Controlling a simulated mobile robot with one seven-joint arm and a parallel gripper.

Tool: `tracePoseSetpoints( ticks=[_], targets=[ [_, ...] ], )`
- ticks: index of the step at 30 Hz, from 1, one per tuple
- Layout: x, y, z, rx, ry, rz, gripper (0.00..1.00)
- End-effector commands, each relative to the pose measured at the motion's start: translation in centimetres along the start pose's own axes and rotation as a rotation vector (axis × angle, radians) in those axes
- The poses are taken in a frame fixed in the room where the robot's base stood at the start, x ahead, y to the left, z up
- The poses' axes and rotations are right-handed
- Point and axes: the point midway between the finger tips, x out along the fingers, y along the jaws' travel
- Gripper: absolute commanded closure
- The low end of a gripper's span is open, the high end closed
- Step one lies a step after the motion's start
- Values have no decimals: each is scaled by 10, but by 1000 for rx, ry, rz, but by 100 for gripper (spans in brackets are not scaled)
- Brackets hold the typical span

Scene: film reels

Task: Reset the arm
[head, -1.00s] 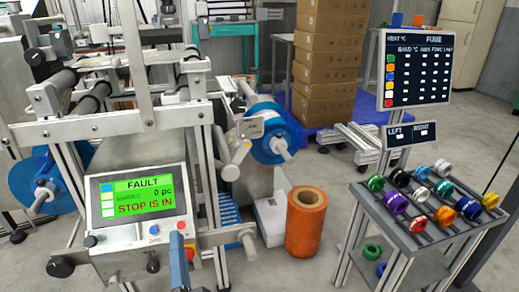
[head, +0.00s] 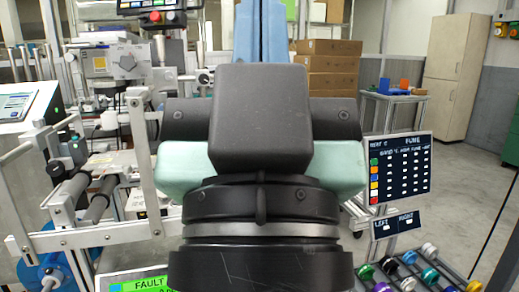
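My own arm fills the middle of the head view, its dark and pale green links raised close to the camera. I cannot make out gripper fingers. The arm hides much of the room behind it.
A machine with rollers and a metal frame (head: 140,165) stands at left. The top of its green FAULT display (head: 140,284) shows at the bottom edge. At right are a dark chart board (head: 400,167), a LEFT/RIGHT sign (head: 396,224) and a rack of coloured reels (head: 430,250). Open floor (head: 465,185) lies beyond.

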Motion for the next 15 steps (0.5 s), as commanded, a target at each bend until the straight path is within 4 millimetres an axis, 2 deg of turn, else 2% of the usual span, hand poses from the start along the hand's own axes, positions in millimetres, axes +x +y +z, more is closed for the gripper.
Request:
tracePoseSetpoints(
  ticks=[1,15],
  targets=[
    [24,0,-22,2,0,-1,100],
    [130,-1,-122,6,-2,-3,100]
  ],
)
